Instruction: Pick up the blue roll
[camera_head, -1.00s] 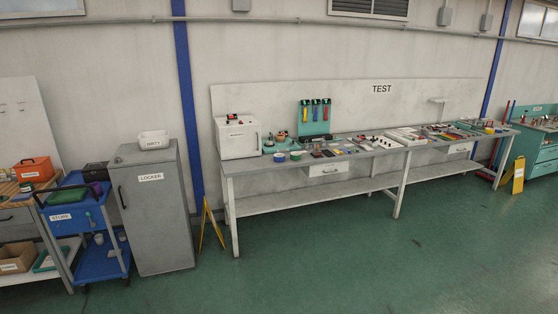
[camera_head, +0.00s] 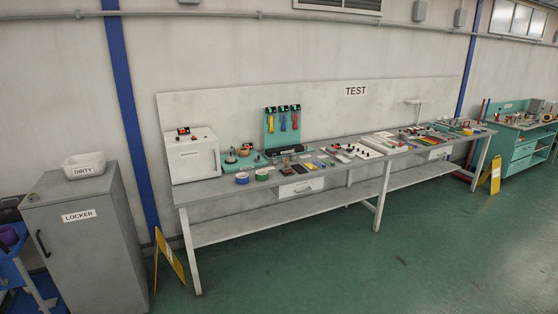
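A blue roll (camera_head: 242,178) with a pale centre sits on the grey test bench (camera_head: 215,190), near its front edge toward the left end. A green roll (camera_head: 262,174) lies just to its right. Neither of my grippers shows in the head view, and the bench is some distance off.
A white boxy machine (camera_head: 193,156) stands left of the rolls. A teal base (camera_head: 240,160) with small parts is behind them. A grey locker (camera_head: 85,235) and a yellow floor sign (camera_head: 168,262) stand left of the bench. The green floor (camera_head: 330,275) before the bench is clear.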

